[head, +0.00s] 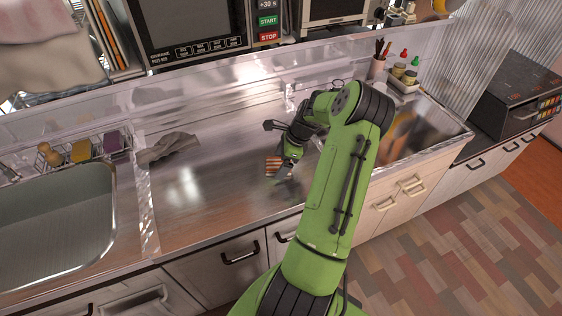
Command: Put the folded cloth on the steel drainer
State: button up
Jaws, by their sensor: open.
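The grey cloth (168,148) lies loosely folded at the back left of the steel drainer (205,205), close to the raised edge beside the sink. The drainer is a broad shiny steel surface. My gripper (280,172) is to the right of the cloth, apart from it, pointing down low over the right part of the steel. Its jaws are open. A small brown ribbed patch shows at the jaws; I cannot tell whether it is part of the gripper. My green arm hides part of the counter behind it.
A sink (55,230) with a wire rack of sponges (82,150) is at left. A microwave (200,30) stands behind. A utensil cup (377,66) and jars (404,75) stand at back right. The steel between cloth and gripper is clear.

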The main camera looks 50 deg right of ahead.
jog(key=p+v, duration=0.2)
jog(key=v, duration=1)
jog(key=w+a+r+n+g+h, duration=0.1)
jog(key=w+a+r+n, duration=0.1)
jog(key=a+r+n, duration=0.4)
jog(key=w+a+r+n+h, duration=0.1)
jog(key=a+r+n, duration=0.2)
jog(key=a, duration=0.6)
jog(key=w+a+r+n+g+h, duration=0.1)
jog(key=w+a+r+n, duration=0.1)
jog(key=a+r+n, duration=0.4)
jog(key=s+a+r+n+t+p, duration=0.1)
jog(key=s+a+r+n+t, duration=0.1)
jog(key=s+a+n, duration=1.1)
jog(key=shift+s+a+n+t, duration=0.25)
jog(key=shift+a+t, duration=0.65)
jog(key=shift+a, duration=1)
jog(key=shift+w+r, duration=0.1)
jog(key=shift+r, duration=0.05)
